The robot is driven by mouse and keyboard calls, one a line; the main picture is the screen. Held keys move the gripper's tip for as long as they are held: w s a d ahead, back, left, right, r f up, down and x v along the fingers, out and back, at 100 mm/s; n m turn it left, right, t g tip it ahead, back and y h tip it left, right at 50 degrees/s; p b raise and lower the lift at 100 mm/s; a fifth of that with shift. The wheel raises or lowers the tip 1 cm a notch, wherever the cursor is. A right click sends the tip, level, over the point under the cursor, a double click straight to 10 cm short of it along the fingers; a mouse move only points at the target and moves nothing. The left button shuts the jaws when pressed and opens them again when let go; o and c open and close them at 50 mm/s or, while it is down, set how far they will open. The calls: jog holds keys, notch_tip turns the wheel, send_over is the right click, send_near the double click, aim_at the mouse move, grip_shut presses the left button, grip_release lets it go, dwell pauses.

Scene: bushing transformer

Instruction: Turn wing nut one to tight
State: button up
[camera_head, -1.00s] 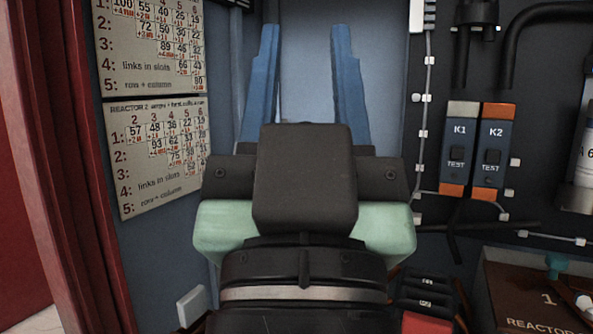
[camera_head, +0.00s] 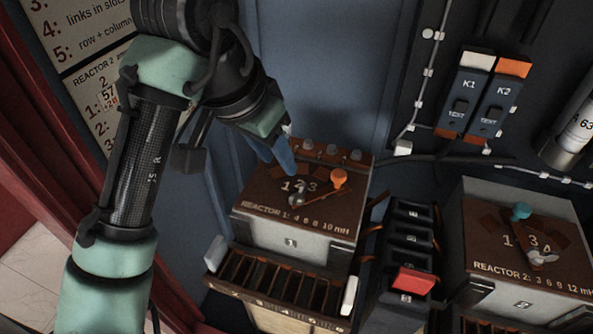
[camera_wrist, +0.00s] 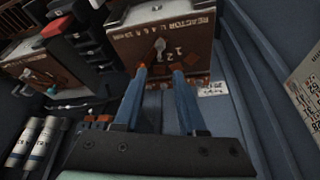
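Reactor 1 (camera_head: 290,242) is a box with a brown top marked 1, 2, 3. A silver wing nut (camera_head: 297,198) sits on that top near the numbers, beside a link with an orange knob (camera_head: 338,178). The wing nut also shows in the wrist view (camera_wrist: 159,45). My gripper (camera_head: 284,162) points down over the left back of the top. Its blue fingers (camera_wrist: 160,69) are apart with nothing between them, and the wing nut shows just beyond the tips. Whether a finger touches the top, I cannot tell.
Reactor 2 (camera_head: 475,285) stands to the right with a teal knob (camera_head: 521,211) and its own wing nut (camera_head: 541,257). A slotted rack (camera_head: 270,290) lies in front of reactor 1. Black switches with a red one (camera_head: 413,281) stand between the reactors. A blue wall rises behind.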

aim_at(297, 191)
jog(key=b+x, duration=0.4)
jog(key=x, duration=0.8)
jog(key=shift+w+d+f, duration=0.1)
jog(key=shift+w+f, duration=0.05)
jog(key=shift+f, duration=0.2)
grip_shut()
